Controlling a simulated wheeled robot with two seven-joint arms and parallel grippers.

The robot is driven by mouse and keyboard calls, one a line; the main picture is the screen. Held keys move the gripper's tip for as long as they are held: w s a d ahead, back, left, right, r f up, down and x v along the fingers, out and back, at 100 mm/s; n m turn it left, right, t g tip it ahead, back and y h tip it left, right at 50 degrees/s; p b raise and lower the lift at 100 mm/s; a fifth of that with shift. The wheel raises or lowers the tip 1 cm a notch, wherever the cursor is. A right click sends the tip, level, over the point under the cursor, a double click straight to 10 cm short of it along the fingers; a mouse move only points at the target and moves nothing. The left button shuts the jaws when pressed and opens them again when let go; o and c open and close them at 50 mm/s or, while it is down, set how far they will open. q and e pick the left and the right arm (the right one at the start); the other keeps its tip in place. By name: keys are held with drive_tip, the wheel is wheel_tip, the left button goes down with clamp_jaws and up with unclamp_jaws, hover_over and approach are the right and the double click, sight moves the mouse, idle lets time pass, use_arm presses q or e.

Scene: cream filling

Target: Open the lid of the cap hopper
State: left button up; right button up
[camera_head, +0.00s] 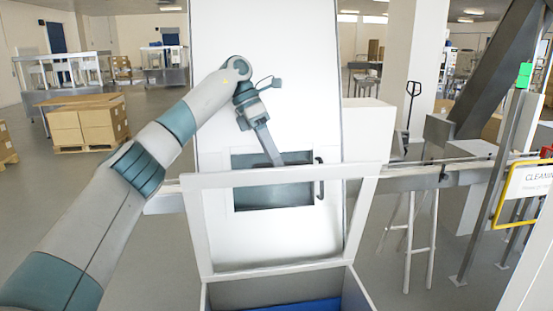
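The cap hopper (285,291) is a white open-topped box at the bottom centre, with blue content (300,306) inside. Its lid (194,222) is a white frame with what looks like a clear pane. The lid stands raised, roughly upright, at the far side of the box. My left arm reaches in from the left, and my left gripper (278,160) points down at the middle of the lid's top bar. Its fingertips are at or just behind that bar; I cannot tell if they touch. The fingers look narrow and edge-on, so their opening is unclear. My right gripper is not in view.
A tall white machine (265,45) with a dark window and a black handle (319,178) stands right behind the lid. A metal rail (430,178) and a yellow-edged sign (525,190) are at right. Boxes on a pallet (88,125) stand far left.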

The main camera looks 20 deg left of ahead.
use_arm(q)
drive_tip(key=v, duration=0.8)
idle(0.7)
drive_tip(key=shift+s+d+f, duration=0.1)
drive_tip(key=shift+d, duration=0.1)
idle(0.4)
